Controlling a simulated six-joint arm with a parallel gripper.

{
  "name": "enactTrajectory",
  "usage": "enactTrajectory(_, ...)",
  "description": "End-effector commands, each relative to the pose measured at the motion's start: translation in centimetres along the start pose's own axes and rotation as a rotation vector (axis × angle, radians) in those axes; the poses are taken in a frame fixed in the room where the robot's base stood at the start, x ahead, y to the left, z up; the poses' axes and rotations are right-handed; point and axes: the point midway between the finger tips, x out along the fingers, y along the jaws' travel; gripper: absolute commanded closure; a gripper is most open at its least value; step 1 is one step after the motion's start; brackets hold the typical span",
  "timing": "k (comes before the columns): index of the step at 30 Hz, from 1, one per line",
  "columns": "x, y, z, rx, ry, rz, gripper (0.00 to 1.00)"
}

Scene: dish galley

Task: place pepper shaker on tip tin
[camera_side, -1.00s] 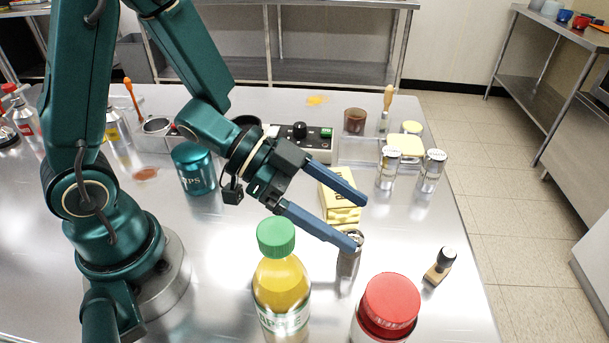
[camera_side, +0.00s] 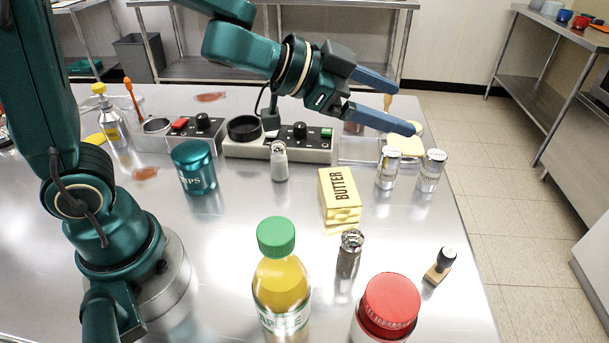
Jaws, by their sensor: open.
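The tip tin (camera_side: 195,170) is a teal cylinder with pale lettering, partly readable, standing left of centre on the steel table. A small glass shaker with dark contents and a metal cap (camera_side: 349,254), which looks like the pepper shaker, stands upright near the front, between the juice bottle and the red-capped jar. My gripper (camera_side: 404,108) is open and empty, its two blue fingers pointing right. It is raised in the upper right part of the picture, well away from both the dark shaker and the tin.
A pale-filled shaker (camera_side: 279,162) stands before the control panel (camera_side: 300,147). Two more metal-capped shakers (camera_side: 388,168) (camera_side: 431,171) stand at right. The butter box (camera_side: 339,196), green-capped bottle (camera_side: 281,285), red-lidded jar (camera_side: 387,308) and stamp (camera_side: 440,266) crowd the front right. Table between tin and bottle is clear.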

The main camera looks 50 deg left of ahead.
Motion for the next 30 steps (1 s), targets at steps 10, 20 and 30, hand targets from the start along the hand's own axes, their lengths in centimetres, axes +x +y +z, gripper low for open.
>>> enactTrajectory(10, 2.1, -5.9, 0.8, -0.108, -0.346, -0.372, 0.14)
enactTrajectory(20, 0.1, 1.3, 3.5, -0.215, -0.822, -0.198, 0.14)
enactTrajectory(30, -2.9, 8.0, 3.1, -0.206, -1.049, 0.085, 0.14)
